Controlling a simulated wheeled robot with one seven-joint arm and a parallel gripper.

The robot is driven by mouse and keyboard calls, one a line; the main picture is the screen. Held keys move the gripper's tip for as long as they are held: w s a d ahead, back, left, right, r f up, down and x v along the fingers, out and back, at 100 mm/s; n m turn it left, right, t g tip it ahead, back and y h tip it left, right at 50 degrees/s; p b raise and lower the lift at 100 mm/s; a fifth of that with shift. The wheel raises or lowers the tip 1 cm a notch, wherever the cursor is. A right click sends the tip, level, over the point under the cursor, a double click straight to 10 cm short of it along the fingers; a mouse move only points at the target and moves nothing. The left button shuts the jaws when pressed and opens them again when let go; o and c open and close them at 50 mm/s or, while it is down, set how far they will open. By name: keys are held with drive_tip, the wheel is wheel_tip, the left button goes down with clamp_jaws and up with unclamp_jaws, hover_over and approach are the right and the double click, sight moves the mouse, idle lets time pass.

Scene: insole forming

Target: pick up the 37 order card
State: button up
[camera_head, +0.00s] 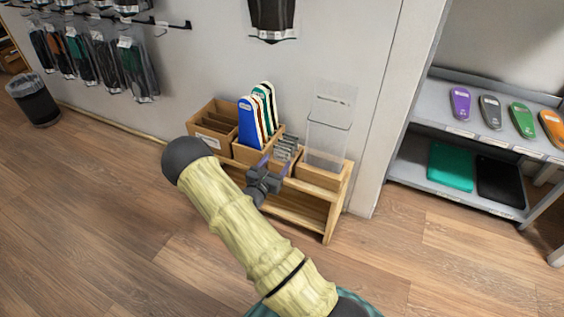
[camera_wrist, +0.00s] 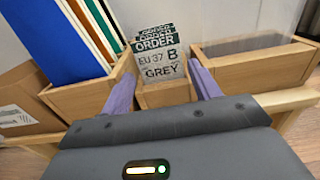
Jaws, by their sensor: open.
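The order card (camera_wrist: 162,62), a pale card with a dark green header reading "ORDER" and the text "EU 37 B GREY", stands in a narrow wooden slot box (camera_wrist: 165,94) in the wrist view. More cards with green headers stand behind it. In the head view the cards (camera_head: 287,146) show small and unreadable in the wooden rack. My gripper (camera_head: 272,163) is open at the front of the rack. In the wrist view its two purple fingers (camera_wrist: 163,80) lie on either side of the front card, apart from it, with nothing held.
A clear panel (camera_head: 328,135) stands in the box to the right. Grey shelves (camera_head: 455,184) with colored items are farther right. A black bin (camera_head: 34,99) stands at the left.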

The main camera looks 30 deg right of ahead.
sight(282, 158)
drive_tip(key=shift+b+x, duration=0.35)
drive_tip(key=shift+x, duration=0.9)
drive_tip(key=shift+c, duration=0.4)
drive_tip(key=c, duration=0.5)
